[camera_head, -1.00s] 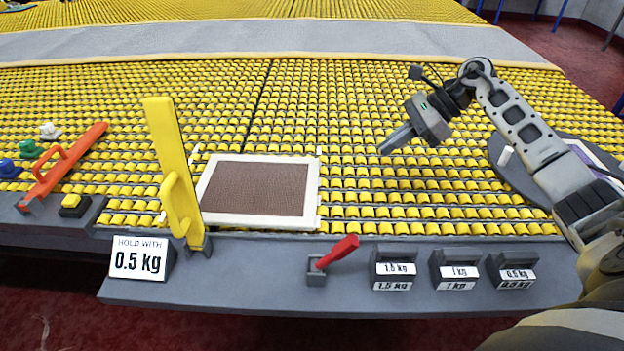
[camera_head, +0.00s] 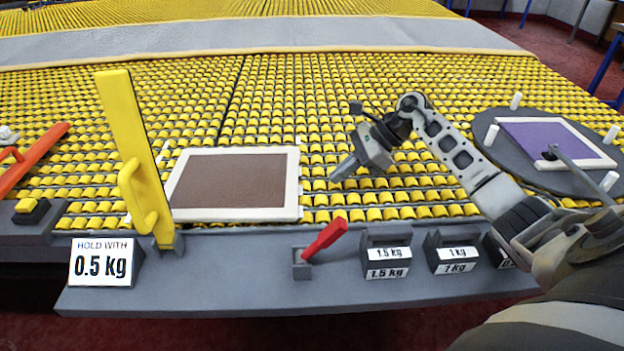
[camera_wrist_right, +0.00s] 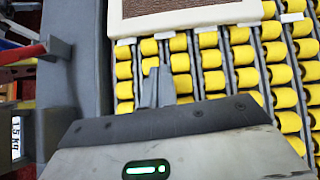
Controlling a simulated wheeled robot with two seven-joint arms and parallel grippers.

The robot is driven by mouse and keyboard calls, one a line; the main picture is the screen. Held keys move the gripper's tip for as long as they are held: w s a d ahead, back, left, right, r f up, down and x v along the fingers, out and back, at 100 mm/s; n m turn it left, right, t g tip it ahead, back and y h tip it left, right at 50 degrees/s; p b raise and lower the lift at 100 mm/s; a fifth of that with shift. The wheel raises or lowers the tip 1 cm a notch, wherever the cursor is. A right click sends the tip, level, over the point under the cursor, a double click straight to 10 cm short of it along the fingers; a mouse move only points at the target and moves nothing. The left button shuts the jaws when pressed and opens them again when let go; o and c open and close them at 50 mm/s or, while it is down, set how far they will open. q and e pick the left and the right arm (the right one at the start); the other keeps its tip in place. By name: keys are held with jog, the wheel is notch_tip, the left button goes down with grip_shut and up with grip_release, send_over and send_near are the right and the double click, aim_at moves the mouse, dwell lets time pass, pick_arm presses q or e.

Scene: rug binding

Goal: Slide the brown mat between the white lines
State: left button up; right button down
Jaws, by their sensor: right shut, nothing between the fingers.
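The brown mat (camera_head: 230,182) has a cream border and lies flat on the yellow rollers, behind the front ledge. Its edge also shows at the top of the right wrist view (camera_wrist_right: 185,19). Short white marks (camera_wrist_right: 292,17) show on the rollers by the mat's edge in that view; whether these are the white lines I cannot tell. My right gripper (camera_head: 335,177) is shut and empty, its tips low over the rollers to the right of the mat and apart from it. The closed fingers show in the right wrist view (camera_wrist_right: 158,86). My left gripper is not in view.
A tall yellow bar (camera_head: 130,120) with a handle stands at the mat's left front. A red lever (camera_head: 325,238), labelled weights (camera_head: 385,258) and a "hold with 0.5 kg" sign (camera_head: 101,262) sit on the front ledge. A round turntable (camera_head: 500,170) holds a purple mat at right.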

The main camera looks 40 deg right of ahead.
aim_at(312, 193)
jog(key=x, duration=0.3)
jog(key=shift+w+a, duration=0.2)
jog(key=shift+a, duration=0.15)
jog(key=shift+w+a+p, duration=0.25)
jog(key=shift+a+p, duration=0.1)
jog(key=shift+a, duration=0.2)
jog(key=shift+w+a+p, duration=0.3)
jog(key=shift+a+p, duration=0.05)
jog(key=shift+a, duration=0.15)
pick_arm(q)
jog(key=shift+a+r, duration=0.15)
pick_arm(e)
jog(key=shift+w+a, duration=0.25)
jog(key=shift+a, duration=0.15)
